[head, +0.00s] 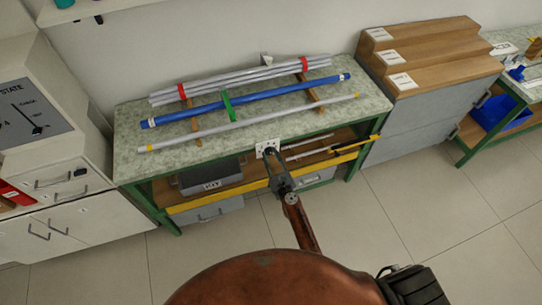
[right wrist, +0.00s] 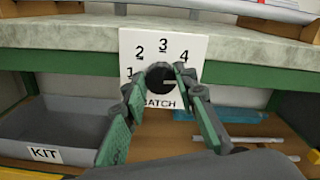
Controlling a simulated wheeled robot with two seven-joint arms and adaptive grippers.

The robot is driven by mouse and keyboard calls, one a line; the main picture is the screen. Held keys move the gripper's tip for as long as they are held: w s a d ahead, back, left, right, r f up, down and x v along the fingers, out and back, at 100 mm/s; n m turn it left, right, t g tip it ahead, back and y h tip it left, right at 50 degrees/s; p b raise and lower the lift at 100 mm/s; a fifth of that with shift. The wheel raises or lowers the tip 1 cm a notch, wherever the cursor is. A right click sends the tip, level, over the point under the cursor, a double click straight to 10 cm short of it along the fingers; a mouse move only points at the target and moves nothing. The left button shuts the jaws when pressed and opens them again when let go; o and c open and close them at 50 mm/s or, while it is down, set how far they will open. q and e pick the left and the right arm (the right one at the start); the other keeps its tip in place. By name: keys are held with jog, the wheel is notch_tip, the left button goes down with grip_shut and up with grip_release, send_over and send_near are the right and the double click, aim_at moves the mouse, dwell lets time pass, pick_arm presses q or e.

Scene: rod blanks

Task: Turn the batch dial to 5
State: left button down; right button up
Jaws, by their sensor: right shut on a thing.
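The batch dial (right wrist: 158,76) is a dark round knob on a white plate (right wrist: 140,46) on the front edge of the workbench. In the right wrist view the plate shows 1, 2, 3 and 4 around the knob and BATCH below it. A small pale mark on the knob points to the right; no 5 shows, and a finger covers that side of the plate. My right gripper (right wrist: 157,82) is shut on the knob, a green-padded finger on each side. In the head view the right gripper (head: 277,170) is at the plate (head: 268,148). My left gripper is not in view.
The workbench (head: 135,165) bears grey rods tied with red (head: 240,78), a blue rod (head: 250,100) and a grey rod (head: 250,122). Below are a KIT bin (right wrist: 50,135) and a yellow rail (head: 225,193). Wooden steps (head: 430,50) stand right; the floor (head: 440,220) is clear.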

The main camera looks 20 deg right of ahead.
jog(key=shift+f+m, duration=0.1)
jog(key=shift+m, duration=0.5)
jog(key=o, duration=1.2)
jog(key=shift+c, duration=0.2)
jog(key=shift+s, duration=0.1)
jog(key=s, duration=0.8)
jog(key=shift+a, duration=0.1)
